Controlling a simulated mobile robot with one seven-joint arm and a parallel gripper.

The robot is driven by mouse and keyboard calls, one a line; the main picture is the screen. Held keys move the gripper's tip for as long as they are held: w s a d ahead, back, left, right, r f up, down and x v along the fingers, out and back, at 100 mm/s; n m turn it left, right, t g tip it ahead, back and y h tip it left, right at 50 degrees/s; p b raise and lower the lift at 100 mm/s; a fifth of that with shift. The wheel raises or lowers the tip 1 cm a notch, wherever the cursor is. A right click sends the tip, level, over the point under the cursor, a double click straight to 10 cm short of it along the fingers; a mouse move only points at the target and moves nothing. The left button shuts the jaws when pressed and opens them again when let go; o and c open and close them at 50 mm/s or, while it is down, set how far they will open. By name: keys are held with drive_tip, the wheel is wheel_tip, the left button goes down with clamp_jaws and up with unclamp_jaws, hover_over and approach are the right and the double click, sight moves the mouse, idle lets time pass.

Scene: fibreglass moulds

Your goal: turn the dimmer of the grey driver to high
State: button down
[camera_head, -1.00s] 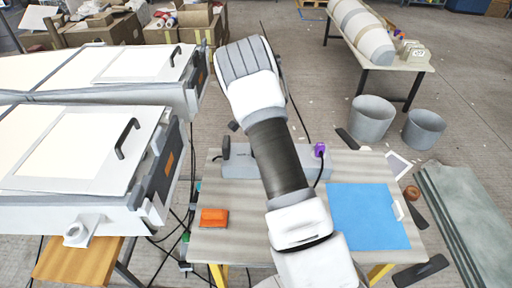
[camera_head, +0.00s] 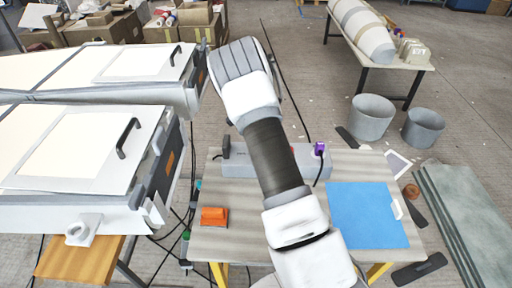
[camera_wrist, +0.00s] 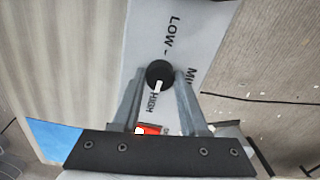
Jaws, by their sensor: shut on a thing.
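The grey driver (camera_head: 236,168) lies along the far side of the work table, partly hidden behind my arm. In the wrist view the driver's face (camera_wrist: 205,25) carries the words LOW, MID and HIGH around a round black dimmer knob (camera_wrist: 158,74). The knob's white mark points down the picture, towards HIGH. My gripper (camera_wrist: 162,88) is shut on the knob, one finger on each side. A red switch (camera_wrist: 148,130) shows between the fingers, near the palm. In the head view my gripper is hidden behind my arm.
On the table (camera_head: 260,240) are an orange block (camera_head: 214,217) and a blue sheet (camera_head: 367,215). A purple plug (camera_head: 319,148) with a black cable is at the driver's right end. White moulds (camera_head: 80,150) stand close on the left. Two grey buckets (camera_head: 372,118) stand behind right.

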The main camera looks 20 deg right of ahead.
drive_tip(key=shift+c, duration=2.2)
unclamp_jaws()
drive_tip(key=shift+r, duration=0.1)
wheel_tip(320, 180, up, 17)
drive_tip(key=p, duration=0.1)
drive_tip(key=shift+r+p, duration=0.15)
drive_tip(key=shift+p, duration=0.2)
